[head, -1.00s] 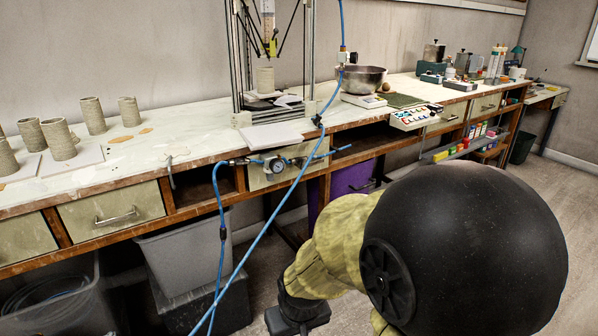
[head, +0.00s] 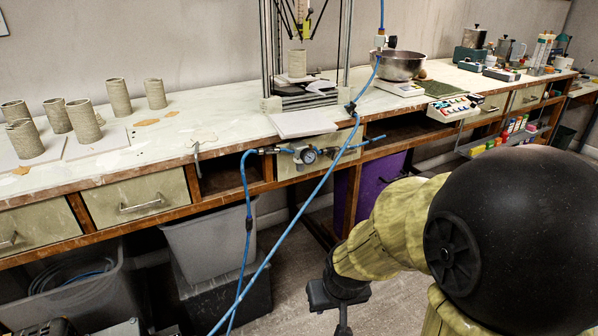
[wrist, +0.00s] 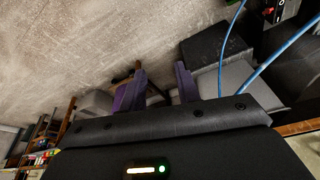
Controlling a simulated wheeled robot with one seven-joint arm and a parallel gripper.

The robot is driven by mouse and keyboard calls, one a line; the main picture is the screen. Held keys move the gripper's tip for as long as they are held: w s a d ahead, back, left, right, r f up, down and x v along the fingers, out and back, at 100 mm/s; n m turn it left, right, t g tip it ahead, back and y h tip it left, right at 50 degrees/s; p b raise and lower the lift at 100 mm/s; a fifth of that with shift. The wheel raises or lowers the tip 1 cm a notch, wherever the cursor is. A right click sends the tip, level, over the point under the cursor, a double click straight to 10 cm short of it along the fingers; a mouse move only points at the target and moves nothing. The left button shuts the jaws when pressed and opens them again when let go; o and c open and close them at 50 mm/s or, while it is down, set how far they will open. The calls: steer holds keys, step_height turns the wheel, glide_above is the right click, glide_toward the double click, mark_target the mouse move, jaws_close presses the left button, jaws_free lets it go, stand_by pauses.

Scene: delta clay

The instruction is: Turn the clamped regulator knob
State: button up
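The regulator (head: 306,155) has a round white-faced gauge and is mounted at the bench's front edge, before a drawer. Blue hoses join it on both sides. Its knob is too small to tell apart from the body. My gripper is low in the head view, at the bottom right of centre, well below and apart from the regulator; its fingers are not clear there. In the wrist view my gripper (wrist: 160,70) has two purple-grey fingers spread with an empty gap between them. The wrist view faces the floor and the space under the bench, and I cannot make out the regulator in it.
A blue hose (head: 290,235) hangs slantwise in front of the bench. A grey bin (head: 210,245) and a purple container (head: 378,195) stand beneath it. Clay cylinders (head: 83,120), a steel bowl (head: 401,65) and a printer frame (head: 347,60) are on top. Open floor lies before the bench.

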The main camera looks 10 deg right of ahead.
steer(key=w+a+r+m+t+h+b, duration=0.1)
steer(key=w+t+h, duration=0.3)
steer(key=w+t, duration=0.4)
steer(key=w+a+r+m+t+h+b, duration=0.1)
steer(key=w+a+m+t+h+b, duration=0.1)
steer(key=w+t, duration=0.7)
steer(key=w+a+m+h, duration=0.1)
steer(key=w+a+h, duration=0.1)
steer(key=w, duration=0.4)
steer(key=shift+w+a+r+h+b, duration=0.2)
steer(key=shift+w+a+h+b, duration=0.1)
steer(key=shift+b, duration=0.1)
steer(key=b, duration=0.3)
glide_toward(299, 170)
steer(key=x, duration=0.9)
steer(key=shift+w+d+r, duration=0.2)
steer(key=shift+w, duration=0.15)
